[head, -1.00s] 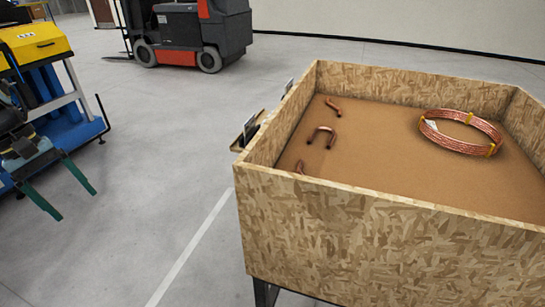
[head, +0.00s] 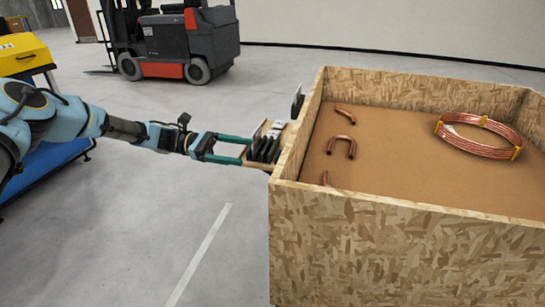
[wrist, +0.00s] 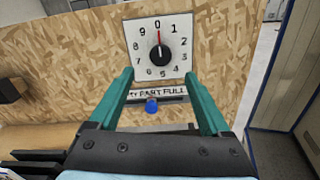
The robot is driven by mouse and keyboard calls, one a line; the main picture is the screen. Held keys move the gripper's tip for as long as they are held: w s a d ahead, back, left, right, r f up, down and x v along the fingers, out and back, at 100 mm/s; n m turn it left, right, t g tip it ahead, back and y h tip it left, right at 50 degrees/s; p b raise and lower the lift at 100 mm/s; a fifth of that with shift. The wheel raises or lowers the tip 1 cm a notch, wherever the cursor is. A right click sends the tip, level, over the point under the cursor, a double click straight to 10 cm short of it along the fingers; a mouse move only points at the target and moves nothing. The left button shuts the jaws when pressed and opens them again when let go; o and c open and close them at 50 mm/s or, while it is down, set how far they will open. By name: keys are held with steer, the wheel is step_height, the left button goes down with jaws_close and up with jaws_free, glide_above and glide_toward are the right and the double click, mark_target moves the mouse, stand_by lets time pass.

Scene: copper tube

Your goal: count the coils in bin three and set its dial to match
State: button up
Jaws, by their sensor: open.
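The wooden bin (head: 385,240) is of chipboard, and no bin number is readable. One copper coil (head: 480,136) with yellow ties lies at its right on the brown floor. The white dial plate (wrist: 178,66) is on a chipboard wall in the wrist view. Its black knob (wrist: 157,52) has a red pointer at 0. My gripper (head: 243,150) is open and empty at the bin's left outer side. In the wrist view its two green fingers (wrist: 158,78) point at the dial, one below each side of the knob. The gap to the knob is hard to judge.
A U-bend (head: 342,146) and an elbow (head: 345,114) lie in the bin. A strip reading "PART FULL" with a blue knob (wrist: 152,105) is under the dial. A small ledge with dark cards (head: 264,148) is close to my fingers. A forklift (head: 185,45) stands behind.

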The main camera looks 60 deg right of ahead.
steer(key=p+x, duration=0.3)
steer(key=x, duration=0.6)
steer(key=shift+s+p, duration=0.35)
steer(key=shift+p, duration=0.05)
steer(key=shift+d, duration=0.1)
jaws_close()
